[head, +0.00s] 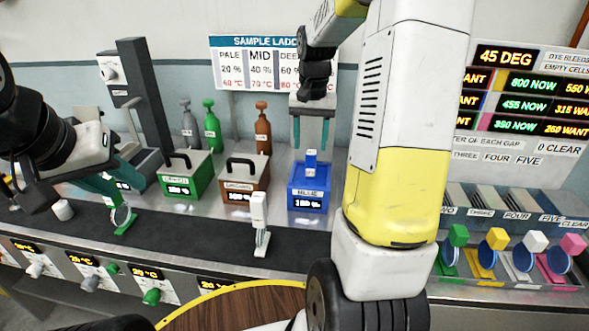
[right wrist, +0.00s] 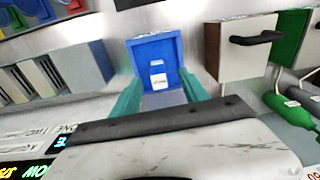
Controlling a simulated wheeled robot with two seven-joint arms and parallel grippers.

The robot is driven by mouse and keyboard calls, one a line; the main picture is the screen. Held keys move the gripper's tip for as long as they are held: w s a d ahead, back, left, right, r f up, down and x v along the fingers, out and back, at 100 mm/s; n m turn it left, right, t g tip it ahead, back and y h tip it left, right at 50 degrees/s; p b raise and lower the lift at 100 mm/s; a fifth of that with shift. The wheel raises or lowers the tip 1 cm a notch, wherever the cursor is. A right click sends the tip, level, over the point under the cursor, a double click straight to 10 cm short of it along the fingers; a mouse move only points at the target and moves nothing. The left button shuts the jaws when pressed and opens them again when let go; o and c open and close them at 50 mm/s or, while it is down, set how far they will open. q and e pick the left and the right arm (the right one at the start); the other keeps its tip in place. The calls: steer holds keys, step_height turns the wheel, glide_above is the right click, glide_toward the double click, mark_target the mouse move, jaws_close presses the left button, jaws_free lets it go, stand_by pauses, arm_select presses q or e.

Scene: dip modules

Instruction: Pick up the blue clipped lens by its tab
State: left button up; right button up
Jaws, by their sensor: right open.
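A small blue tab (head: 311,158) with a pale label stands up from the blue box (head: 308,200). I take it as the tab of the blue clipped lens; the lens itself is hidden. In the right wrist view the blue box (right wrist: 147,49) lies between my fingers, with the labelled tab (right wrist: 158,80) in front of it. My right gripper (head: 311,133) is open and empty, pointing down above the tab, apart from it. My left gripper (head: 112,188) is at the left, above the dark strip; whether it is open or shut is unclear.
A green box (head: 185,182) and a brown box (head: 245,182), both with handles, stand left of the blue box. Several lenses with coloured tabs, including a yellow one (head: 497,238), line the right side.

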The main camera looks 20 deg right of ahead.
mark_target(311, 167)
steer(key=shift+w+d+f+g, duration=0.15)
steer(key=shift+w+d+f, duration=0.15)
steer(key=shift+f, duration=0.2)
steer(key=shift+w+d+f+g, duration=0.15)
steer(key=shift+w+d+f, duration=0.15)
steer(key=shift+f, duration=0.6)
step_height(311, 167, down, 7)
steer(key=shift+w+f, duration=0.1)
jaws_close()
